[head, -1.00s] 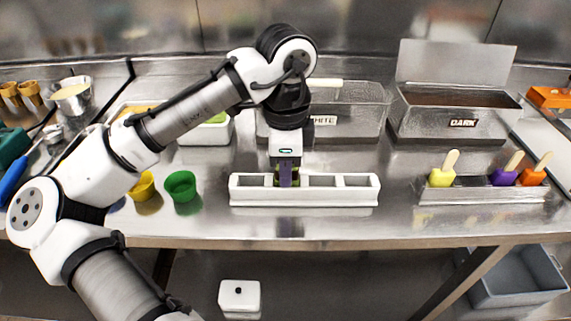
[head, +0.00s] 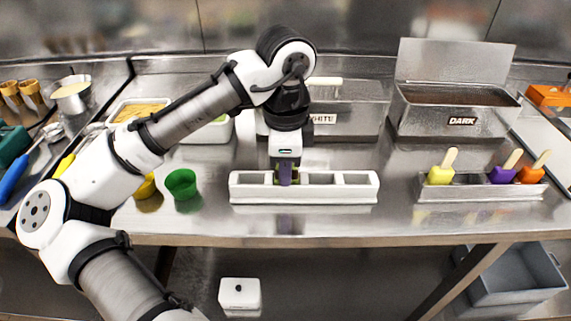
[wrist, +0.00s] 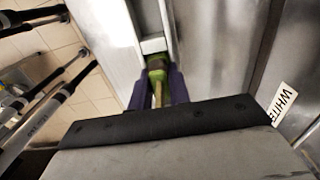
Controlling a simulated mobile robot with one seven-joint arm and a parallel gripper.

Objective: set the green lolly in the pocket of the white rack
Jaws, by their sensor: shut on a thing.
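The white rack (head: 304,196) lies along the front of the steel counter, with several square pockets in its top. My gripper (head: 287,180) points down at the rack, left of its middle. In the wrist view its purple fingers (wrist: 157,88) are shut on the stick of the green lolly (wrist: 157,63). The lolly's green body is at a pocket between white rack walls. In the head view my fingers mostly hide the lolly, so I cannot tell how deep it sits or whether it touches the pocket floor.
A metal holder (head: 482,190) at right carries yellow, purple and orange lollies. Steel bins labelled WHITE (head: 345,110) and DARK (head: 455,108) stand behind. A green cup (head: 182,185) is left of the rack. The counter between rack and metal holder is clear.

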